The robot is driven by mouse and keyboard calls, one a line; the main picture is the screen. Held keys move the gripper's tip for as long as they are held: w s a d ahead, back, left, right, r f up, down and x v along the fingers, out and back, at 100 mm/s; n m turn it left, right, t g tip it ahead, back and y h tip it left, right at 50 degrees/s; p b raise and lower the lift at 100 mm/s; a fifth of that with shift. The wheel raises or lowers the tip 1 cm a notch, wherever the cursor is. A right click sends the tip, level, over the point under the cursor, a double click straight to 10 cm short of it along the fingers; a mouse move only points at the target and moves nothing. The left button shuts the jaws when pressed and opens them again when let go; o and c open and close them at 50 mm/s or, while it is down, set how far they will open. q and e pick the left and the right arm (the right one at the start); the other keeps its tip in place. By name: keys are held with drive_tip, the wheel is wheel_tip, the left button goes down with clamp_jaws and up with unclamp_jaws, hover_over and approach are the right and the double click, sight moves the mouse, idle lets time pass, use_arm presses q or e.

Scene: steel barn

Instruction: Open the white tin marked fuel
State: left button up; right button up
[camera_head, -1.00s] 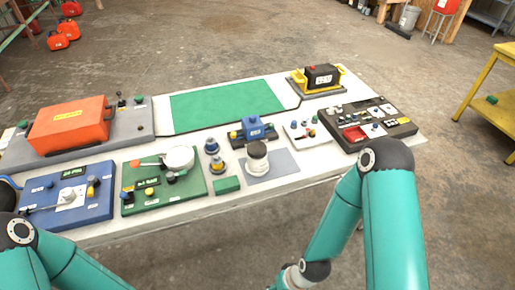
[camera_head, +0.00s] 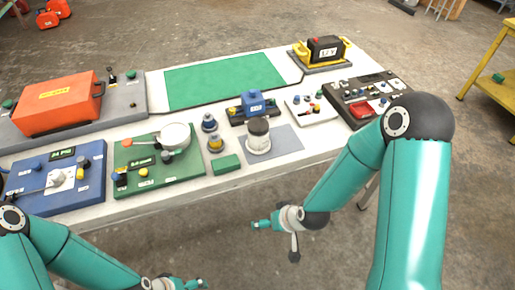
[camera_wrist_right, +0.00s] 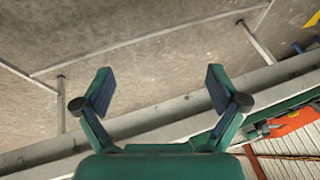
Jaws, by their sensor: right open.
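A white tin (camera_head: 258,146) with a dark lid on top stands upright on a grey mat (camera_head: 285,143) at the front middle of the table in the head view. Its marking is too small to read. My right gripper (camera_head: 270,236) is in front of the table's near edge, apart from the tin and partly hidden by its own wrist. In the right wrist view my right gripper (camera_wrist_right: 160,90) is open and empty, and the tin does not show there. My left gripper (camera_head: 190,284) is at the bottom edge of the head view, partly cut off; its jaws cannot be made out.
Left of the tin are a green block (camera_head: 226,164), blue and yellow knobs (camera_head: 216,143) and a green panel with a round white part (camera_head: 175,136). A blue device (camera_head: 252,104) stands behind it. The green mat (camera_head: 225,80) is bare.

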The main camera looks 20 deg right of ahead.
drive_tip(key=w+d+r+n+t+b, duration=0.1)
drive_tip(key=w+d+r+t+b, duration=0.25)
drive_tip(key=w+r, duration=0.3)
drive_tip(key=n+t+h+b, duration=0.1)
drive_tip(key=t+h+b, duration=0.1)
drive_tip(key=t+b, duration=0.3)
approach(262, 138)
drive_tip(key=x, duration=0.8)
drive_tip(key=shift+w+p, duration=0.2)
drive_tip(key=shift+p, duration=0.2)
drive_tip(key=shift+p+x, duration=0.6)
drive_tip(key=shift+x, duration=2.1)
drive_tip(key=shift+d+t, duration=0.1)
drive_tip(key=shift+t, duration=0.15)
drive_tip(key=c, duration=1.7)
use_arm(q)
wheel_tip(262, 138, down, 8)
drive_tip(key=shift+f, duration=0.25)
use_arm(e)
drive_tip(key=shift+c, duration=0.2)
drive_tip(key=shift+r, duration=0.1)
